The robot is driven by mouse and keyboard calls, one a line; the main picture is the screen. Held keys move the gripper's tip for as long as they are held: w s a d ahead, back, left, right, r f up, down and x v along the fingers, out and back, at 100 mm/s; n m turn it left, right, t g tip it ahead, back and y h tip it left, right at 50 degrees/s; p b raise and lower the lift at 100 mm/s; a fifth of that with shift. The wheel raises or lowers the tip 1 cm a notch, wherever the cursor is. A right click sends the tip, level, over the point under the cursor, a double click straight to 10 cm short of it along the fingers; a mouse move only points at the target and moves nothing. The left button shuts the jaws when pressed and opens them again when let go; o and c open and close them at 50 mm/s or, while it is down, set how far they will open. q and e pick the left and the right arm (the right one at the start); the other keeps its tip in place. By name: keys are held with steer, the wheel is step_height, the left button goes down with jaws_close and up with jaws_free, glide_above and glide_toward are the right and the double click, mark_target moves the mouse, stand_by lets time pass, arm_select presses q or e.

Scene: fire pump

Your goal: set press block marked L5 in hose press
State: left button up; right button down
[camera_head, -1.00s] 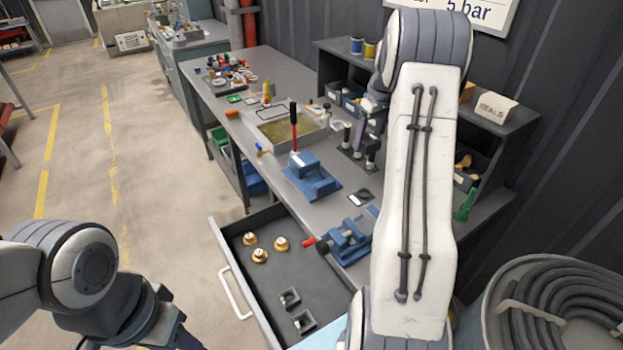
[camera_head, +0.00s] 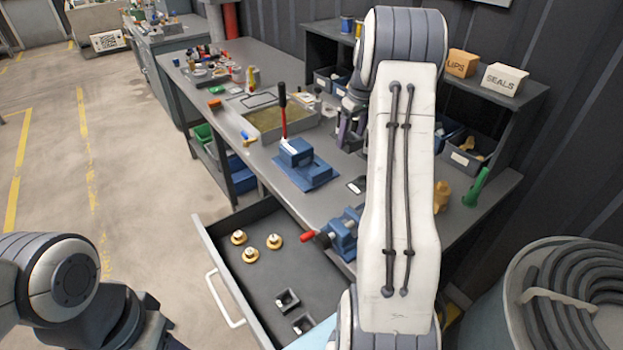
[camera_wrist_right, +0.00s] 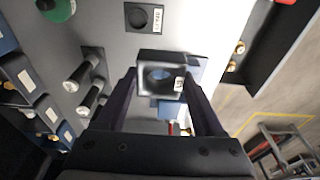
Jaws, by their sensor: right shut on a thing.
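In the right wrist view, my right gripper (camera_wrist_right: 161,85) is shut on a dark square press block (camera_wrist_right: 150,58) with a round recess. Its small white label is too small to read surely. The block is held above the bench, over something blue. In the head view, my right gripper (camera_head: 347,130) is partly behind my arm, and the held block cannot be made out. The hose press (camera_head: 304,163), blue with a red, black-tipped lever standing upright, is on the bench to the left of the gripper. My left arm shows at lower left, its fingers out of frame.
An open drawer (camera_head: 212,243) holds brass fittings (camera_head: 275,241) and dark blocks (camera_head: 287,300). A blue vise (camera_head: 342,235) with a red handle is at the bench's front. A dark labelled plate (camera_wrist_right: 143,17) lies on the bench. Upright posts (camera_wrist_right: 84,70) stand near the gripper.

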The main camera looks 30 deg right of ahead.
steer(key=w+a+f+p, duration=0.1)
steer(key=w+a+f, duration=0.1)
steer(key=w, duration=0.1)
steer(key=w+a+f+p, duration=0.1)
steer(key=w+a+f, duration=0.1)
steer(key=w+f, duration=0.1)
steer(key=w+a+f+p, duration=0.1)
steer(key=w+f, duration=0.1)
steer(key=w, duration=0.2)
steer(key=shift+a+f+p, duration=0.15)
steer(key=shift+a+p, duration=0.25)
step_height(320, 180, down, 4)
steer(key=shift+r+p, duration=0.1)
steer(key=shift+p, duration=0.65)
steer(key=shift+f, duration=0.2)
steer(key=shift+f+b, duration=0.5)
steer(key=shift+f, duration=0.05)
jaws_free()
